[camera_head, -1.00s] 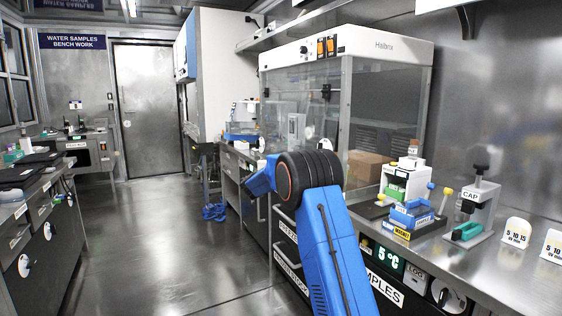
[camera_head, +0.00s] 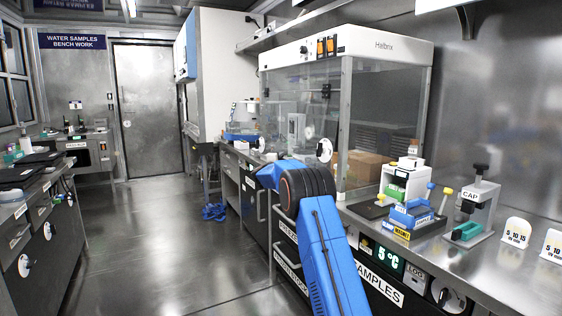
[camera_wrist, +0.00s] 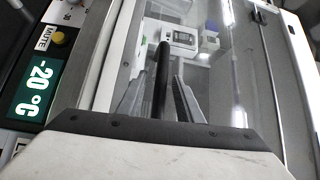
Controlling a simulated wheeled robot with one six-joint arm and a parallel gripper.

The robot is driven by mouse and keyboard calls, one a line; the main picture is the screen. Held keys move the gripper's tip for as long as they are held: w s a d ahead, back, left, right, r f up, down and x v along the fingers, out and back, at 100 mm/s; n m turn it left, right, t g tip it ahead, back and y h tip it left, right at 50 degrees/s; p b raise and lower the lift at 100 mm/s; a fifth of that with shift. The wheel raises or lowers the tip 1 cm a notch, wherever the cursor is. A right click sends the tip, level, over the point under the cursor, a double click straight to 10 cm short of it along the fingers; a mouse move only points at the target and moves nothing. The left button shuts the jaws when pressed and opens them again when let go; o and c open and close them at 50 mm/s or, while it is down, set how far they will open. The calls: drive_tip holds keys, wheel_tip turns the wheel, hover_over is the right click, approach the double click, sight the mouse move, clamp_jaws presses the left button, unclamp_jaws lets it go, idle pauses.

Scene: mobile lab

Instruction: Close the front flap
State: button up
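The front flap (camera_head: 288,88) is the clear panel on the front of the white-topped Halbrix cabinet (camera_head: 392,46). It has a small dark fitting (camera_head: 326,91). Clear glazing (camera_wrist: 215,85) fills much of the wrist view, with a screened device and white items behind it. My gripper (camera_wrist: 160,88) shows at the lower middle of the wrist view, in front of the glazing, with a dark upright bar between grey finger-like parts. I cannot tell whether it touches the flap or holds the bar. In the head view my arm hides the gripper.
A -20 °C display (camera_wrist: 37,88) and yellow button (camera_wrist: 58,38) lie left in the wrist view. On the bench right of the cabinet stand blue boxes (camera_head: 411,217) and a CAP press (camera_head: 478,206). Cardboard boxes (camera_head: 367,168) are inside the cabinet.

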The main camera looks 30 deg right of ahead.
clamp_jaws()
drive_tip(key=shift+d+f, duration=0.15)
drive_tip(key=shift+d, duration=0.9)
drive_tip(key=shift+d+f, duration=0.15)
drive_tip(key=shift+d, duration=0.85)
unclamp_jaws()
drive_tip(key=shift+d+f, duration=0.1)
drive_tip(key=shift+d, duration=0.05)
drive_tip(key=v, duration=1.7)
